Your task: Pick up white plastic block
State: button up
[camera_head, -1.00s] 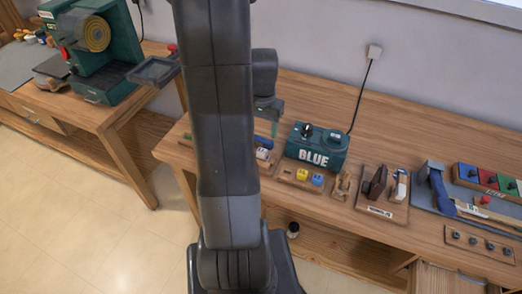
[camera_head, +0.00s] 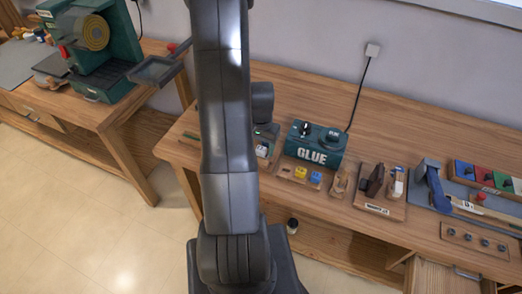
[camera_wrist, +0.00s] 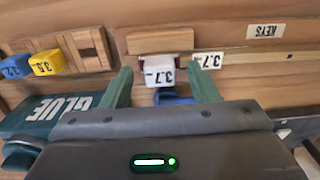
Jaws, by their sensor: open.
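The white block (camera_wrist: 158,72) is marked 3.7 and sits at the wooden rack in the wrist view. In the head view the white block (camera_head: 262,150) shows just right of my arm. My gripper (camera_wrist: 163,80) is open, with one green finger on each side of the block and visible gaps between. I cannot tell how far above the block the fingertips are. The fingers are hidden behind my arm in the head view.
A yellow block (camera_wrist: 46,63) and a blue block (camera_wrist: 15,67) stand left in the wrist view. A white 3.7 label (camera_wrist: 208,60) is right of the white block. The green GLUE box (camera_head: 315,143) stands close by on the bench (camera_head: 420,135).

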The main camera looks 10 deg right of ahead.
jog(key=c, duration=1)
jog(key=shift+c, duration=0.2)
jog(key=shift+r, duration=0.15)
